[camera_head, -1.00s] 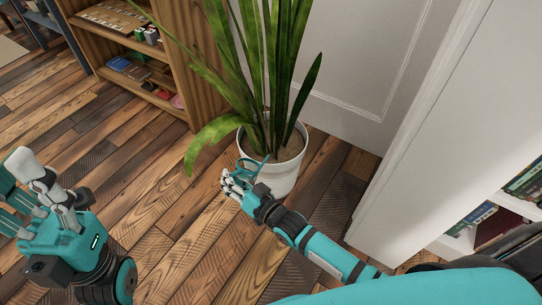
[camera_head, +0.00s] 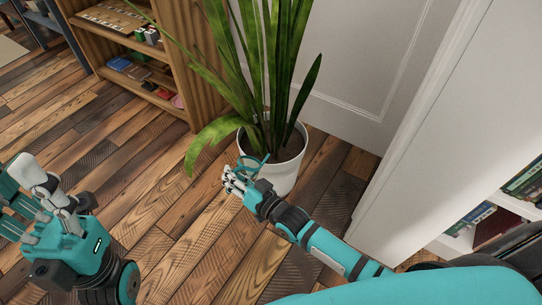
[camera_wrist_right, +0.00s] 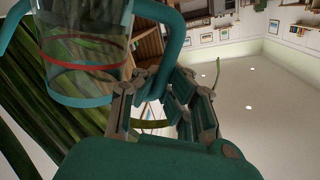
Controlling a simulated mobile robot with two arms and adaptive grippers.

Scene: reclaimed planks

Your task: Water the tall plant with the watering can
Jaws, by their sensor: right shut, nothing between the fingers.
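The tall plant (camera_head: 268,70) has long green leaves and stands upright in a white pot (camera_head: 277,180) with dark soil. My right gripper (camera_head: 232,180) is in front of the pot, at its left side. In the right wrist view my right gripper (camera_wrist_right: 165,95) is shut, beside the teal handle (camera_wrist_right: 178,30) of the watering can (camera_wrist_right: 85,65). The can has a clear body, a teal base and a red band. In the head view only thin teal parts of it (camera_head: 252,163) show by the pot rim. My left gripper (camera_head: 30,200) is open and empty at lower left.
A wooden shelf (camera_head: 185,75) with boxes and books stands behind left of the plant. A white door (camera_head: 350,70) is behind it. A white bookcase (camera_head: 430,150) stands close on the right. The plank floor (camera_head: 160,190) is clear between my grippers.

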